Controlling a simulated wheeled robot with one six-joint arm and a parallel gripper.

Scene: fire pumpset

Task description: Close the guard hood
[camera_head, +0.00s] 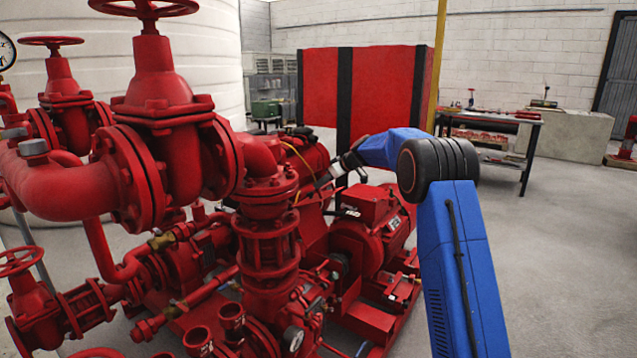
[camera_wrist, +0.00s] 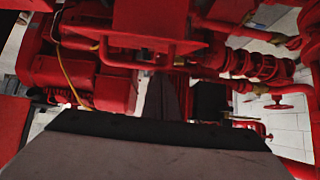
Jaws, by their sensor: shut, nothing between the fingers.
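The red pumpset (camera_head: 270,262) fills the left and middle of the head view. A flat red panel (camera_head: 313,222), which looks like the guard hood, stands between the pump pipework and the red motor (camera_head: 372,232). Its edges blend into the red parts around it, so I cannot tell how far it is open. My gripper (camera_head: 321,181) is shut and empty, close to the panel's upper edge; I cannot tell whether they touch. In the wrist view, dark parts of my gripper (camera_wrist: 163,100) show in the middle, with red machine parts behind.
Red valves (camera_head: 155,95) and pipes crowd the left side. A yellow post (camera_head: 437,60) and a red cabinet (camera_head: 385,85) stand behind my arm. A workbench (camera_head: 490,130) is at the back right. The floor at right is clear.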

